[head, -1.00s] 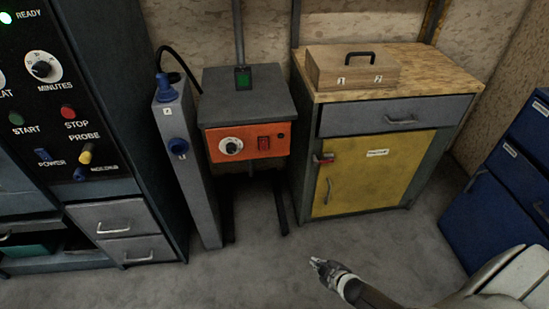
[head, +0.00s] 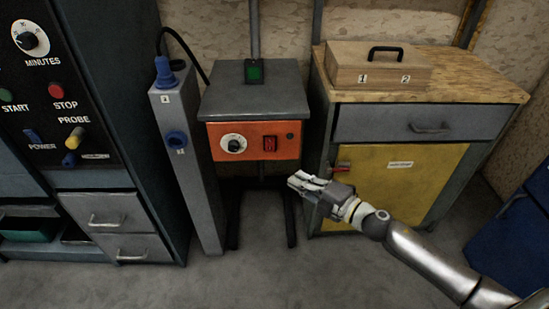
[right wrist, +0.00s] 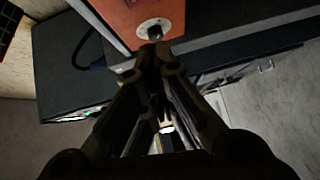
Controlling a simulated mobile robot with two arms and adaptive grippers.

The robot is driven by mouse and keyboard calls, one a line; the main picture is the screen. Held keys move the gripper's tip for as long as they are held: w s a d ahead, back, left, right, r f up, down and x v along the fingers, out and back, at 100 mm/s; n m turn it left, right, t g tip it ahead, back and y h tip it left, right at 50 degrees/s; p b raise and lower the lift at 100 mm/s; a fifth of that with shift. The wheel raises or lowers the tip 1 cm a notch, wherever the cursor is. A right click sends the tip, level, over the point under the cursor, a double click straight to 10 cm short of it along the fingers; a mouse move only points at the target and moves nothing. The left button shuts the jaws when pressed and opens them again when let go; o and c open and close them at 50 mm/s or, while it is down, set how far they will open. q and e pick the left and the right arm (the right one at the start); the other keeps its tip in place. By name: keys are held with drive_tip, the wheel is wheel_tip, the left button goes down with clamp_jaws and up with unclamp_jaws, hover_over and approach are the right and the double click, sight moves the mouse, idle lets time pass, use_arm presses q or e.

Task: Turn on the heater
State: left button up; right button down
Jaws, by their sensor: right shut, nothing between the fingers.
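The heater is likely the grey box unit (head: 255,101) with an orange front panel (head: 252,156) in the head view. The panel carries a round dial (head: 233,144), a red rocker switch (head: 269,144) and a small dark button. A green-lit switch (head: 254,71) sits on top at the back. My right gripper (head: 291,180) is shut and empty, in front of the panel, below and right of the red switch. In the right wrist view, the shut fingers (right wrist: 152,50) point toward the orange panel (right wrist: 143,15), overlapping the dial's edge (right wrist: 153,27). My left gripper is not in view.
A grey post (head: 187,170) with blue plugs stands left of the unit. A control cabinet (head: 85,115) is further left. A yellow-doored cabinet (head: 410,165) with a wooden box (head: 375,72) on top stands right. A blue cabinet (head: 510,240) is at the far right. Floor in front is clear.

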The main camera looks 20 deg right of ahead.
sight(270, 144)
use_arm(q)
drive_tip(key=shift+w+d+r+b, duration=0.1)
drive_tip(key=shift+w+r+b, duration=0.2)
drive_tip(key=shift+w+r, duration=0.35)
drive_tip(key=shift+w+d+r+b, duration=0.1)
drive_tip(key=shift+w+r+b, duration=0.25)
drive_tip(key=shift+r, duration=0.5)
use_arm(e)
drive_tip(key=shift+w+d+x, duration=0.25)
drive_tip(key=shift+d+x, duration=0.15)
drive_tip(key=shift+x, duration=1.75)
drive_tip(key=shift+w+d+x, duration=0.2)
drive_tip(key=shift+d+x, duration=0.25)
drive_tip(key=shift+x, duration=1.7)
drive_tip(key=shift+w+d+x, duration=0.25)
drive_tip(key=shift+d+x, duration=0.15)
drive_tip(key=shift+x, duration=1.75)
drive_tip(key=shift+f, duration=0.15)
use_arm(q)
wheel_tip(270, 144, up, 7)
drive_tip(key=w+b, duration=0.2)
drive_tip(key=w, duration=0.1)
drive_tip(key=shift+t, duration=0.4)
use_arm(e)
drive_tip(key=shift+w+f, duration=0.1)
drive_tip(key=shift+w, duration=0.15)
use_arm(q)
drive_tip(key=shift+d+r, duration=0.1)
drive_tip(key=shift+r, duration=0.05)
